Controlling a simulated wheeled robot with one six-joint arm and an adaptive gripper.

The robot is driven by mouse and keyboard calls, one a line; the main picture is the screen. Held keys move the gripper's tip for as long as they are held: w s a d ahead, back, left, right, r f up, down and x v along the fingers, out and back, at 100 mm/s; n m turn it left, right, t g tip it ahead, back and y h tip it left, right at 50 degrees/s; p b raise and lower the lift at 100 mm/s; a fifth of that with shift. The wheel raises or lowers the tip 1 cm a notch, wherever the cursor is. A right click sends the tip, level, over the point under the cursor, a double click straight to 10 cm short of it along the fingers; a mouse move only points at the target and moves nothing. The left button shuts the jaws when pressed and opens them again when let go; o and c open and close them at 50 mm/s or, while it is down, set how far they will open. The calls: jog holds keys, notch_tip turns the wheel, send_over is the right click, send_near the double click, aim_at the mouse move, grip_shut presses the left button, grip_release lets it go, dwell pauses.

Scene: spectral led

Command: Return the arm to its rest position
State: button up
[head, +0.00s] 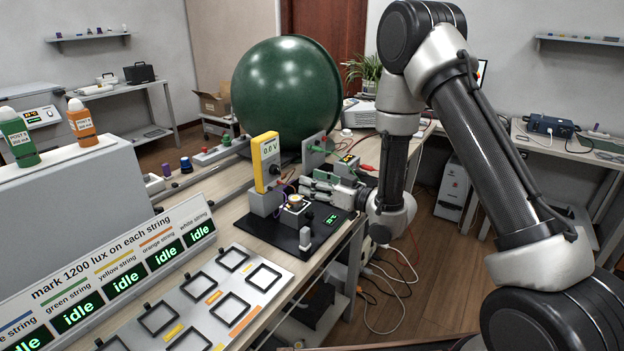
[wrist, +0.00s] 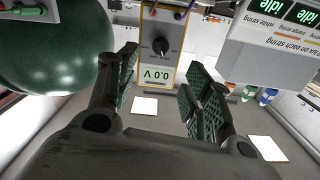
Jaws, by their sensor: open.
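My arm rises on the right in the head view and bends down toward the bench. My gripper (head: 312,192) is over the bench beside the small black fixture board (head: 318,228). In the wrist view my gripper (wrist: 158,100) has its two green-padded fingers spread wide apart with nothing between them. The yellow meter (head: 265,160), reading 0.0 V, stands just left of my gripper in the head view. The meter also shows beyond the fingers in the wrist view (wrist: 155,75). Whether the fingers touch anything on the fixture cannot be told.
A large green sphere (head: 287,92) stands behind the meter. A sign panel with several idle displays (head: 127,283) and a frame tray (head: 262,256) are at the front left. Cables (head: 395,290) hang off the bench's right edge. Open floor (head: 450,255) lies to the right.

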jog(key=w+d+r+m+h, duration=0.1)
jog(key=d+r+h, duration=0.45)
jog(key=d, duration=0.25)
jog(key=d+r+m+h, duration=0.1)
jog(key=d+r+h, duration=0.3)
jog(key=d+r, duration=0.3)
jog(key=s+d+r+m+h, duration=0.2)
jog(key=s+d+r+h, duration=0.1)
jog(key=s+d, duration=0.4)
jog(key=s+d+r+m+g+h, duration=0.1)
jog(key=s+d+m+g, duration=0.1)
jog(key=s, duration=1.1)
jog(key=s+d+r+m+g, duration=0.2)
jog(key=s+d+g, duration=0.2)
jog(key=s, duration=1)
jog(key=shift+s+d+m+g+h, duration=0.15)
jog(key=shift+d+m+g+h, duration=0.2)
jog(key=shift+d, duration=0.75)
